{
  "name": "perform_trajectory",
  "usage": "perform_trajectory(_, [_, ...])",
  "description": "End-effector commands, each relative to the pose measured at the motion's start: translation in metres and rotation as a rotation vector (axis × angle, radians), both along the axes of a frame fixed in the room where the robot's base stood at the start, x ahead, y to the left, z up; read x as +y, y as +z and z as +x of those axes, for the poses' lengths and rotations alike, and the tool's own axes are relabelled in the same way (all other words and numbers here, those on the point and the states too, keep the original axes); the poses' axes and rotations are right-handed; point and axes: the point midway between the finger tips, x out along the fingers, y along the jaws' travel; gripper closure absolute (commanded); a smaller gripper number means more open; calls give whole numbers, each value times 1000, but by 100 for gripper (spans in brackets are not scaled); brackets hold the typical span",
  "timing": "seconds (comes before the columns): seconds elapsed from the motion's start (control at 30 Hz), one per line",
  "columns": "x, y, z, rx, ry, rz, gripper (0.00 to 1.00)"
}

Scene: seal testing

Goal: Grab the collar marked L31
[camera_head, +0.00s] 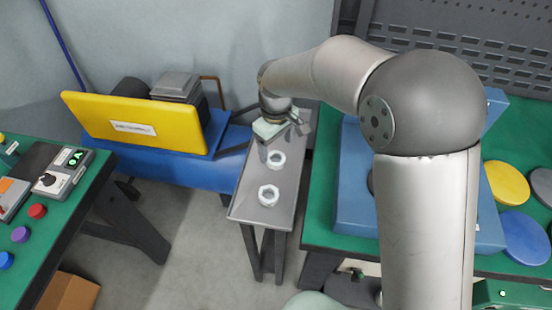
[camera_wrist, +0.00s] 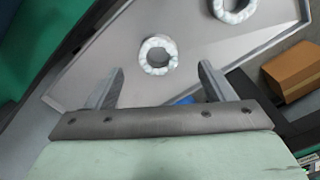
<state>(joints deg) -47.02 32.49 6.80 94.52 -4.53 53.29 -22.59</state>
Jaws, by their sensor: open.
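Two white ring-shaped collars lie on the narrow grey stand. One collar (camera_head: 276,159) is nearer my gripper and the other collar (camera_head: 268,195) is closer to the front of the stand. In the wrist view one collar (camera_wrist: 157,55) lies between and beyond my fingertips, and another collar (camera_wrist: 234,8) is cut by the top edge. No marking such as L31 is readable on either. My gripper (camera_wrist: 160,80) is open and empty, its two fingers apart, above the stand and not touching a collar. In the head view my gripper (camera_head: 276,138) is partly hidden by the wrist.
The stand's tray (camera_head: 245,208) has a raised rim. A blue tank with a yellow panel (camera_head: 125,125) stands to the left. A green bench with a blue housing (camera_head: 350,190) stands close on the right. A cardboard box (camera_head: 68,293) sits on the floor.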

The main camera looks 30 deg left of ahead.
Motion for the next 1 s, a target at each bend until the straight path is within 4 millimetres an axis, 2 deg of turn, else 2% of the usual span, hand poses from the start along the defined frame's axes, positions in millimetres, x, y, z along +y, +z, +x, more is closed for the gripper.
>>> perform_trajectory(0.17, [1, -13, 1, 0, 0, -2, 25])
perform_trajectory(0.43, [3, -50, 3, 0, -1, -2, 25])
perform_trajectory(0.73, [3, -55, 3, -1, -1, 1, 25])
perform_trajectory(0.93, [3, -54, 3, -1, -1, 1, 80])
perform_trajectory(1.0, [3, -54, 3, -1, -1, 1, 82])
